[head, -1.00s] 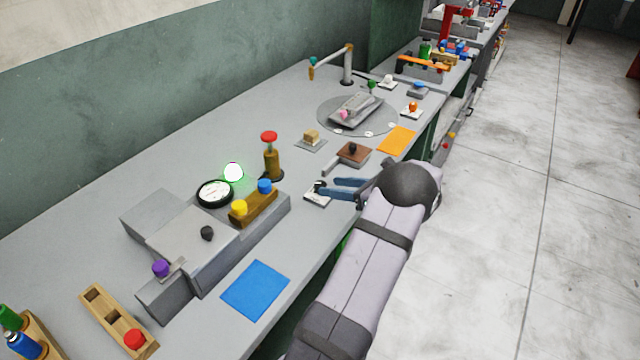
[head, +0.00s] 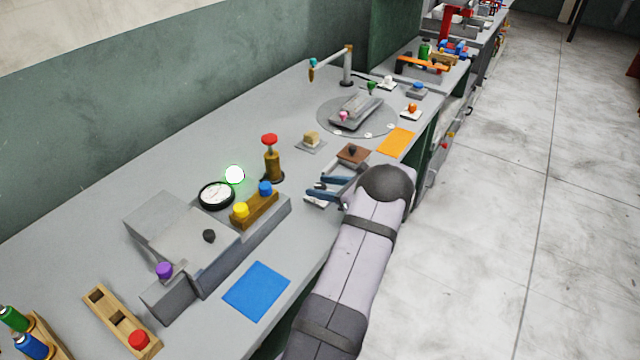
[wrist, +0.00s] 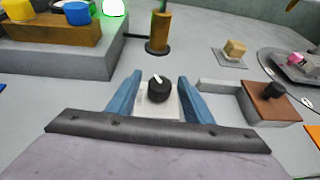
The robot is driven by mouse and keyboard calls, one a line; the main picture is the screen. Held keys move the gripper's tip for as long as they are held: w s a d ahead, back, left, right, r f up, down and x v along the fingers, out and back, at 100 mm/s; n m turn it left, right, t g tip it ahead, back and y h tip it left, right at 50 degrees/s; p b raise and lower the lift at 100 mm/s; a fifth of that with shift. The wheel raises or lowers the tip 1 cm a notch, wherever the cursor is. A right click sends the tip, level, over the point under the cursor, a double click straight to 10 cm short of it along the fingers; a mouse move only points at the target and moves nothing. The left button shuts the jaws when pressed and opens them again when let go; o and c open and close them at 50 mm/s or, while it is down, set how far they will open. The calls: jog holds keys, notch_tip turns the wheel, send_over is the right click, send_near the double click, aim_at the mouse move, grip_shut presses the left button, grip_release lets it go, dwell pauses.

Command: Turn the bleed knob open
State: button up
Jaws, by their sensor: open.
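A black knob (wrist: 159,92) with a white pointer line sits on a small white plate (wrist: 146,104) in the wrist view. The pointer leans slightly to the upper left. It appears to be the bleed knob. My gripper (wrist: 160,77) is open, with one blue finger on each side of the knob and a gap on both sides. In the head view my gripper (head: 313,187) is over the bench's front edge. It hides most of the knob there, and part of the white plate (head: 314,203) shows.
A brown block with a black knob (wrist: 275,91) stands to the right in the wrist view. A brass post with a red top (head: 270,155) stands behind. A grey press with a gauge (head: 216,195) and yellow and blue buttons is to the left. A blue mat (head: 256,291) lies in front.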

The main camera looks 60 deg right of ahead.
jog(key=shift+w+f, duration=0.2)
jog(key=shift+w, duration=0.3)
jog(key=c, duration=1.1)
jog(key=shift+o, duration=0.2)
jog(key=shift+d+f+y+b, duration=0.1)
jog(key=shift+y+b, duration=0.2)
jog(key=shift+b, duration=0.15)
jog(key=shift+n+y+b, duration=0.6)
jog(key=shift+n+b, duration=0.1)
jog(key=shift+b, duration=0.25)
jog(key=n+y+b, duration=0.1)
jog(key=b, duration=0.1)
jog(key=shift+w+n+y+b, duration=0.1)
jog(key=shift+n+y+b, duration=0.25)
jog(key=shift+n+y, duration=0.05)
jog(key=shift+r+n+g+y+b, duration=0.25)
jog(key=shift+n+y+b, duration=0.45)
jog(key=shift+b, duration=0.5)
